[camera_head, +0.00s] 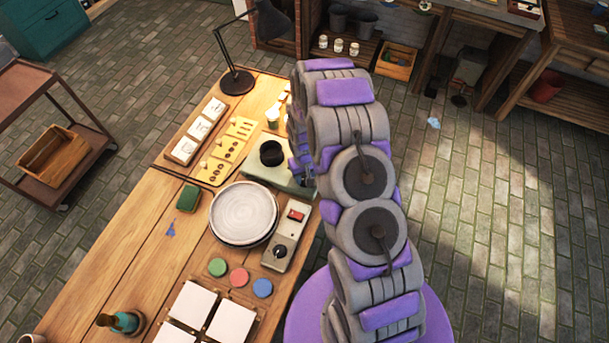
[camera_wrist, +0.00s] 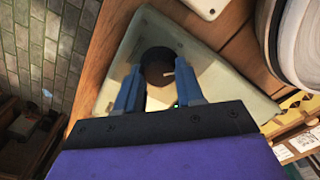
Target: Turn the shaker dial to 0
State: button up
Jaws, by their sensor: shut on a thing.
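The pale green shaker (camera_head: 292,181) stands on the wooden bench behind the plates, with a black round part (camera_head: 271,153) on top. In the wrist view its pale body (camera_wrist: 215,75) fills the middle. A dark round dial (camera_wrist: 156,58) with a short white mark sits between my two blue fingers. My gripper (camera_wrist: 160,78) is shut on this dial, one finger on each side. In the head view my gripper (camera_head: 301,164) is at the shaker's right side, partly hidden by my arm. I cannot read any numbers around the dial.
Stacked pale plates (camera_head: 244,214) and a control box (camera_head: 287,238) with a red switch stand in front of the shaker. A green sponge (camera_head: 188,198) lies to the left. A black lamp (camera_head: 237,80) and wooden boards (camera_head: 228,150) are behind. Paint discs (camera_head: 239,277) lie nearer.

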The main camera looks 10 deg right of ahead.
aim_at(304, 177)
jog(key=n, duration=0.7)
jog(key=shift+w, duration=0.15)
jog(key=shift+r, duration=0.1)
dwell(0.3)
jog(key=o, duration=1)
jog(key=shift+o, duration=0.2)
notch_tip(304, 177, up, 17)
jog(key=shift+p, duration=0.4)
jog(key=shift+a+r, duration=0.1)
